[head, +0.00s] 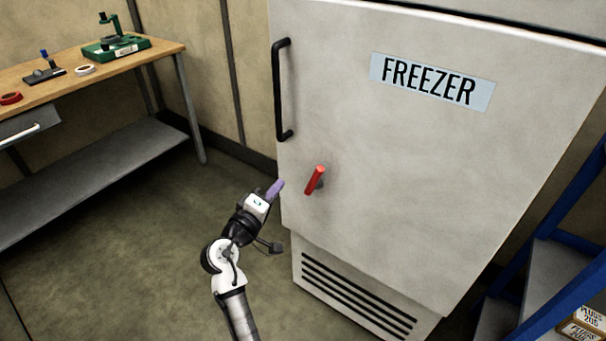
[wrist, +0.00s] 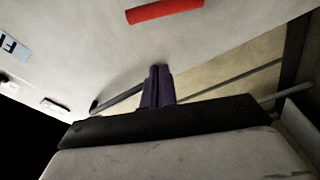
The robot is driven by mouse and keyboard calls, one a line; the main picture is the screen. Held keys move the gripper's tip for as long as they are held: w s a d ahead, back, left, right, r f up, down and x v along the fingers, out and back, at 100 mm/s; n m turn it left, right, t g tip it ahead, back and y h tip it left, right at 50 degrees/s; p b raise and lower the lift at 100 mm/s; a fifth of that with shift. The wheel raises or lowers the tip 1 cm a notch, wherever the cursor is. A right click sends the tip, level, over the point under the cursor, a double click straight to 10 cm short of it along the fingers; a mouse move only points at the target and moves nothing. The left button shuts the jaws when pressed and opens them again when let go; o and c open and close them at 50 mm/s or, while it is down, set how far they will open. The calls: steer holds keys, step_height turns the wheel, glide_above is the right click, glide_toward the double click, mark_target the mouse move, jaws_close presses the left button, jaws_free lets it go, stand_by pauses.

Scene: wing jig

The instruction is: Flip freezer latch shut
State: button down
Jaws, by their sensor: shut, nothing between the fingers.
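The white freezer (head: 420,170) stands at the right in the head view, its door flush with the cabinet as far as I can see. Its red latch handle (head: 315,180) is on the lower left of the door, nearly upright and leaning a little to the right at the top. The red latch also shows at the top of the wrist view (wrist: 164,11). My gripper (head: 275,189), with purple fingers, is left of the latch and apart from it. The fingers (wrist: 158,70) are shut together and hold nothing.
A black door handle (head: 281,90) is above the latch. A wooden workbench (head: 110,66) with a green tool (head: 116,42) stands at the left. A blue step frame (head: 560,200) with boxes (head: 584,325) is at the right. The floor between is clear.

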mark_target(317, 178)
steer(key=p+x, duration=0.1)
steer(key=x, duration=0.4)
steer(key=p+x, duration=0.2)
steer(key=x, duration=0.3)
steer(key=shift+w+r, duration=0.15)
steer(key=shift+r, duration=0.05)
steer(key=shift+s+d+f+p, duration=0.25)
steer(key=shift+s+d+p, duration=0.1)
steer(key=shift+s, duration=0.1)
steer(key=shift+s+d+f+p, duration=0.3)
steer(key=shift+s+p, duration=0.05)
steer(key=shift+s, duration=0.1)
steer(key=shift+s+d+f, duration=0.35)
steer(key=shift+s+d, duration=0.15)
steer(key=shift+s, duration=0.1)
